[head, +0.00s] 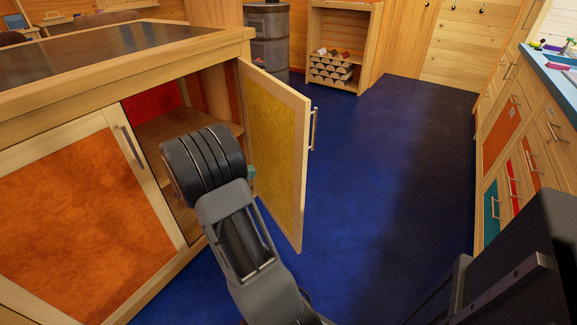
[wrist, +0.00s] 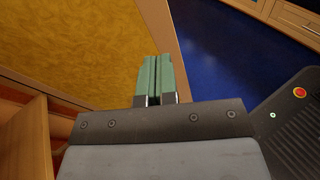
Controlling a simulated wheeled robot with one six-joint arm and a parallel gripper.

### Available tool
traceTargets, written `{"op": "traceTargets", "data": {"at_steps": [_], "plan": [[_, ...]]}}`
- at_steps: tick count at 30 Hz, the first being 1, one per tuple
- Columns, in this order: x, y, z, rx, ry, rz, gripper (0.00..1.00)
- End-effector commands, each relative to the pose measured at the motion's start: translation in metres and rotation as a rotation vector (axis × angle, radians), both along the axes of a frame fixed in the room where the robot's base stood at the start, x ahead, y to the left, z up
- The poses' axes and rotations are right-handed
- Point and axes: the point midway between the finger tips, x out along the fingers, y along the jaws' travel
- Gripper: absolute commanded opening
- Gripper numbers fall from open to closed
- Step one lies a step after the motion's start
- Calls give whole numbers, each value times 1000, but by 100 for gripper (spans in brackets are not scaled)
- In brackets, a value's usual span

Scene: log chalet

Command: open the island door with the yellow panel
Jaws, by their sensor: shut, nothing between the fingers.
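The island door with the yellow panel (head: 275,145) stands swung well out from the island, hinged at the right side of the opening. Its inner face shows, and its metal handle (head: 313,130) sticks out past the free edge on the far side. My gripper (head: 251,173) is by the inner face, mostly hidden behind my wrist in the head view. In the wrist view its green fingers (wrist: 158,60) are together and empty, in front of the door's wooden frame, with the yellow panel (wrist: 80,45) to the left. I cannot tell whether they touch the door.
The open compartment shows a shelf (head: 180,130) and a red inner wall. An orange-panelled door (head: 70,220) beside it is closed. Blue floor (head: 390,200) is clear between the island and the right-hand counter (head: 555,75). A stove (head: 268,35) and firewood shelf stand behind.

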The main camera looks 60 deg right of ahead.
Motion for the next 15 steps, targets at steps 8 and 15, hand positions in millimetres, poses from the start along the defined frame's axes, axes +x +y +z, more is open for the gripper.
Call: {"op": "traceTargets", "data": {"at_steps": [8,15], "plan": [[13,-35,-21,-107,196,48,0],[-3,-69,-22,-112,204,50,0]]}}
